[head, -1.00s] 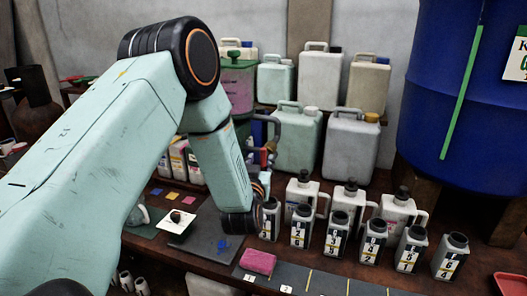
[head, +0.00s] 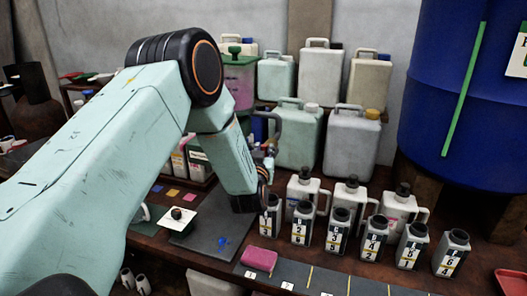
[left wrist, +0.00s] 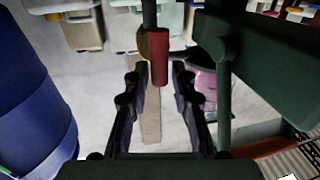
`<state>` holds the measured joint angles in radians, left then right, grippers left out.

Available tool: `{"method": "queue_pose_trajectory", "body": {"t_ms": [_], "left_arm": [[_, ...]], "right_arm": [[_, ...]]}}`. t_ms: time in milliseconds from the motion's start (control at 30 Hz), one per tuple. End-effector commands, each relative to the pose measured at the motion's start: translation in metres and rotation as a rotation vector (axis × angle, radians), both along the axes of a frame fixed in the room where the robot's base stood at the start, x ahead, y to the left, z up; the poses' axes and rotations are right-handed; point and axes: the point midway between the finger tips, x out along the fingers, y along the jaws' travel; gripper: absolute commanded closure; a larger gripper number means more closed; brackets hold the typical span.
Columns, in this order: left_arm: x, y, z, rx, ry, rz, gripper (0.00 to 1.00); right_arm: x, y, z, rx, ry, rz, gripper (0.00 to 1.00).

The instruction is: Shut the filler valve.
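In the left wrist view, a red cylindrical handle (left wrist: 158,62) with a brass-coloured part beside it hangs from a dark rod. I take it for the filler valve's handle. My left gripper (left wrist: 158,92) is open, one dark finger on each side of the handle's line. The handle's near end lies at about the fingertips, and a gap shows on both sides; I see no contact. In the head view, my left forearm hides most of the gripper. A grey curved pipe (head: 278,122) with a small red part below it shows just right of the forearm. My right gripper is not in view.
A row of numbered bottles (head: 336,229) stands on the bench right of my arm, with capped white jugs behind. Large canisters (head: 352,140) line the back. A blue vat (head: 455,100) fills the right. A pink sponge (head: 259,258) lies at the front.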

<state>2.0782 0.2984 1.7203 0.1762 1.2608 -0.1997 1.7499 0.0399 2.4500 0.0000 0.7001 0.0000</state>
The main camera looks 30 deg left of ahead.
Motion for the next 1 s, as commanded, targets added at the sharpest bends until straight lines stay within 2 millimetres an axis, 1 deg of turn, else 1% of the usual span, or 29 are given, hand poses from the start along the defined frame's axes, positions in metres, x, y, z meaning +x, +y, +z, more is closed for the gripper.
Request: {"method": "queue_pose_trajectory", "body": {"t_ms": [33, 200, 267, 667, 867, 1000], "left_arm": [[-0.0001, 0.0000, -0.0001, 0.000, 0.000, 0.000, 0.81], [-0.0002, 0.0001, 0.0000, 0.000, 0.000, 0.000, 0.96], [-0.0003, 0.0002, 0.0000, 0.000, 0.000, 0.000, 1.00], [-0.0001, -0.0004, 0.0000, 0.023, 0.005, 0.000, 1.00], [0.0004, -0.0021, -0.0006, 0.114, 0.028, 0.000, 1.00], [0.0009, -0.0043, -0.0014, 0.220, 0.053, 0.000, 1.00]], "right_arm": [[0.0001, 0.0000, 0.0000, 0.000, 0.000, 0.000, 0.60], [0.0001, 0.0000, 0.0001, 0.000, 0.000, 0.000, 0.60], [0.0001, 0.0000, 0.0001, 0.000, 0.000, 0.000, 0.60], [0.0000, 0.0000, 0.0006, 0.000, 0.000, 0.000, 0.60], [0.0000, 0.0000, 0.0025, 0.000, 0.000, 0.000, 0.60], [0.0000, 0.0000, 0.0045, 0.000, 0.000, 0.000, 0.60]]}}
